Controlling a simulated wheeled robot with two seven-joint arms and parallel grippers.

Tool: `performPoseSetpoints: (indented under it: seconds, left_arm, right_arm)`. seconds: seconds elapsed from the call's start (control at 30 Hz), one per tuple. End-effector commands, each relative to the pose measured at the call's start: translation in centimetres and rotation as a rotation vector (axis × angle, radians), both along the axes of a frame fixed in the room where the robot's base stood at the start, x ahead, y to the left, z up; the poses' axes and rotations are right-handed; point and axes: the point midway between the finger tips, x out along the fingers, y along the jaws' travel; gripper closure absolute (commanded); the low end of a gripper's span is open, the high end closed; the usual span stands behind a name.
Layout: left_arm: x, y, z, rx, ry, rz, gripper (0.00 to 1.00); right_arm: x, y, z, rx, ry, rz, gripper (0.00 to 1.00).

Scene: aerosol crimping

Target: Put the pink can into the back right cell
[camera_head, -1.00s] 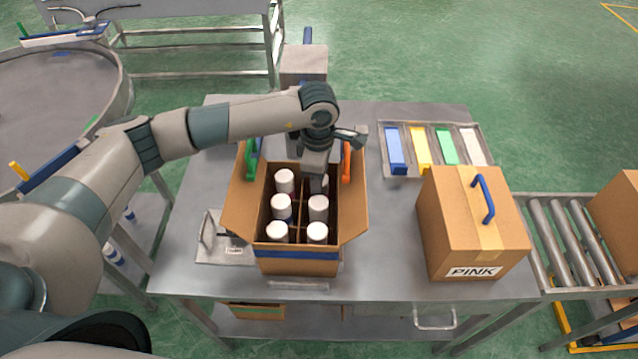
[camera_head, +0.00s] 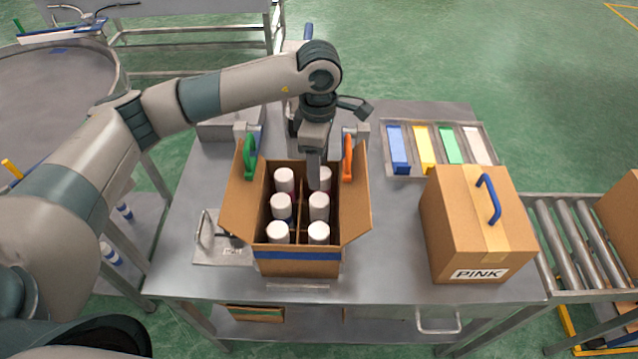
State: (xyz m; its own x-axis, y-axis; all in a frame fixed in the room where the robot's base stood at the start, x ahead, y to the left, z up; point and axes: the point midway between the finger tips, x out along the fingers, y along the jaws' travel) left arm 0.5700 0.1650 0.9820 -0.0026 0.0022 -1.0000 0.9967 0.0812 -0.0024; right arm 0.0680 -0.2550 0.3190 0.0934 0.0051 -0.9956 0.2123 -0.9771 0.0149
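An open cardboard box (camera_head: 299,267) with dividers stands on the table. White-capped cans stand in its two columns. The can in the back right cell (camera_head: 321,180) shows a white cap and a hint of pink below it, partly hidden by my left gripper. My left gripper (camera_head: 314,180) points down over that cell, its fingers at or just above the cap. The fingers are seen edge-on, so their opening and any contact are unclear. My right gripper is not in view.
A closed box labelled PINK (camera_head: 468,240) stands at the table's right, beside a roller conveyor (camera_head: 558,240). A tray of coloured strips (camera_head: 440,145) lies behind it. Green (camera_head: 249,158) and orange (camera_head: 348,158) handles stand at the open box's back corners.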

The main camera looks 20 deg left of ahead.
Motion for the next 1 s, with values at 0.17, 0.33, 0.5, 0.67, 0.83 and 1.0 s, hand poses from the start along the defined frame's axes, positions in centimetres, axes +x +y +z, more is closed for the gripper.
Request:
performPoseSetpoints:
  seconds: [0.17,0.33,0.5,0.67,0.83,1.0]
  left_arm:
    - [0.1,-0.1,2.6,-0.002,-0.004,0.000,0.47]
    - [0.1,-0.1,4.1,-0.002,-0.003,-0.001,0.47]
    - [0.1,-0.1,4.5,-0.002,-0.003,-0.001,0.47]
    - [0.1,-0.1,4.5,-0.002,-0.003,-0.001,0.47]
    - [0.1,-0.1,4.5,-0.002,-0.003,-0.001,0.47]
    - [0.1,-0.1,4.5,-0.002,-0.003,-0.001,0.47]
  right_arm:
    - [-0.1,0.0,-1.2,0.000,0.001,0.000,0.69]
    - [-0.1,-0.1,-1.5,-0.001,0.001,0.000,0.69]
    - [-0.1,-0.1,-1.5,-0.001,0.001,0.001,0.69]
    - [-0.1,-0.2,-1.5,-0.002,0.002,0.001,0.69]
    - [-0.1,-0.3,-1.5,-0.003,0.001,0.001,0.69]
    - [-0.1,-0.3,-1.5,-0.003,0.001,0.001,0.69]
